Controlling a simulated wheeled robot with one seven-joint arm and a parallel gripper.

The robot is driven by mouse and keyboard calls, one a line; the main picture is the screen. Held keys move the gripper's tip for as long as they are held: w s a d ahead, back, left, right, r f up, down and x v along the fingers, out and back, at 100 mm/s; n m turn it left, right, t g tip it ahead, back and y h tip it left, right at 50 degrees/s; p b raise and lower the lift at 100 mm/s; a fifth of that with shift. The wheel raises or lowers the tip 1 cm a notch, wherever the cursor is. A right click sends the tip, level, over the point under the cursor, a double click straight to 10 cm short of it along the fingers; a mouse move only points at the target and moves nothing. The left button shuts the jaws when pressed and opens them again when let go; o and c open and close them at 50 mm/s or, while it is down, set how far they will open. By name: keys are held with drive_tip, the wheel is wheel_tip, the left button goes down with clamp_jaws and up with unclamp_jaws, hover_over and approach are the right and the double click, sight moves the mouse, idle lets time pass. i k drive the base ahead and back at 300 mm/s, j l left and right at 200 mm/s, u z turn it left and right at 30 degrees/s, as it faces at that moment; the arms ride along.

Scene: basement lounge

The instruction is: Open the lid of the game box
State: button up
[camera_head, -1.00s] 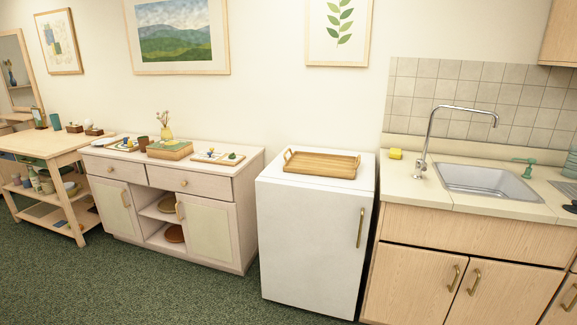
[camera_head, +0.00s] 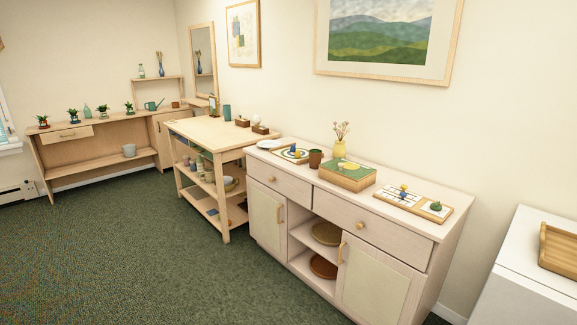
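The game box (camera_head: 347,176) looks to be the wooden box with a green and yellow patterned top. It sits on the pale sideboard (camera_head: 451,215) near its middle, and its lid appears shut. A brown cup (camera_head: 315,158) stands just left of it, and a yellow vase (camera_head: 340,148) with dried flowers stands behind it. A flat game board (camera_head: 412,199) with small blue, yellow and green pieces lies to its right. My gripper is not in view.
A wooden worktable (camera_head: 211,133) stands left of the sideboard. A white fridge (camera_head: 518,275) with a wooden tray (camera_head: 560,248) is at the right edge. A long bench (camera_head: 99,142) with plants lines the far left. Green carpet (camera_head: 130,255) in front is clear.

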sight(355, 171)
drive_tip(key=i+j+u, duration=0.1)
drive_tip(key=i+u, duration=0.25)
drive_tip(key=i, duration=0.75)
drive_tip(key=i+j+z, duration=1.15)
drive_tip(key=j, duration=0.3)
drive_tip(key=i+j+z, duration=0.2)
drive_tip(key=j, duration=0.7)
drive_tip(key=k, duration=0.1)
